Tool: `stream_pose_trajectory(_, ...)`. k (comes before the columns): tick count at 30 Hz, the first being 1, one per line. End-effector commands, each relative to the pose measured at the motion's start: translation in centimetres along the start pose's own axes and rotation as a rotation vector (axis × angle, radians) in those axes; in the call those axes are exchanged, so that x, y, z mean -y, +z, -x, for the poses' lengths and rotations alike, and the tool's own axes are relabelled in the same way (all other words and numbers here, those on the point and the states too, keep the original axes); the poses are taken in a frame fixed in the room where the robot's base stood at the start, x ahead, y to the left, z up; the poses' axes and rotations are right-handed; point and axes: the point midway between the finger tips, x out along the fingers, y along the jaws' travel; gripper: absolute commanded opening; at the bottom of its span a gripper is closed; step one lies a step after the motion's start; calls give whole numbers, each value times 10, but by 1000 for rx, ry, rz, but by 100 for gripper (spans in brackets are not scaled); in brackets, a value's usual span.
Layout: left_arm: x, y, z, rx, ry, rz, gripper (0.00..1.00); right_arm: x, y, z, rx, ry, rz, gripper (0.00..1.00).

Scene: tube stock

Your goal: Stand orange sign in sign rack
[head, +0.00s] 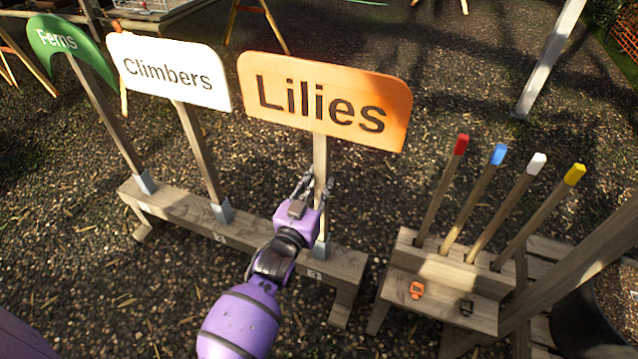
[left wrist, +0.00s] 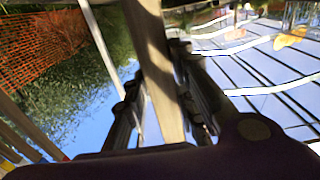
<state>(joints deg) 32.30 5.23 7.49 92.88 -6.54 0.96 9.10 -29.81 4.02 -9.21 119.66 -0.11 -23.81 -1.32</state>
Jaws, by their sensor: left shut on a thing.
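The orange sign (head: 326,99), lettered "Lilies", stands upright on a wooden post at the right end of the sign rack (head: 180,205). My left gripper (head: 316,183) is shut on the post of the orange sign, below the board. In the left wrist view the post (left wrist: 158,75) runs between the fingers of the gripper (left wrist: 165,105). The foot of the post is at the grey socket (head: 321,248) by number 3; my gripper partly covers this area, and I cannot tell how deep it sits. My right gripper is not in view.
A white "Climbers" sign (head: 170,72) and a green "Ferns" sign (head: 62,45) stand in the rack's other sockets. To the right, a wooden stand (head: 450,275) holds several colour-tipped stakes. Gravel ground (head: 400,190) lies open between rack and stand.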

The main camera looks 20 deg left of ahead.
Motion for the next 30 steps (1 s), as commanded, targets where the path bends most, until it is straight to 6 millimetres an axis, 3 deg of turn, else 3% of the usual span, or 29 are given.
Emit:
stream_pose_trajectory(5,0,-3,-1,-6,1,0,0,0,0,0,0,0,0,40)
stream_pose_trajectory(6,0,-3,-1,-6,1,0,26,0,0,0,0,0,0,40)
stream_pose_trajectory(11,0,-2,-1,-4,0,0,47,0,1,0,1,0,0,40)
stream_pose_trajectory(23,0,2,8,4,-1,0,47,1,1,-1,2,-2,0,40)
stream_pose_trajectory(30,0,2,53,4,-1,0,47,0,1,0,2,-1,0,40)
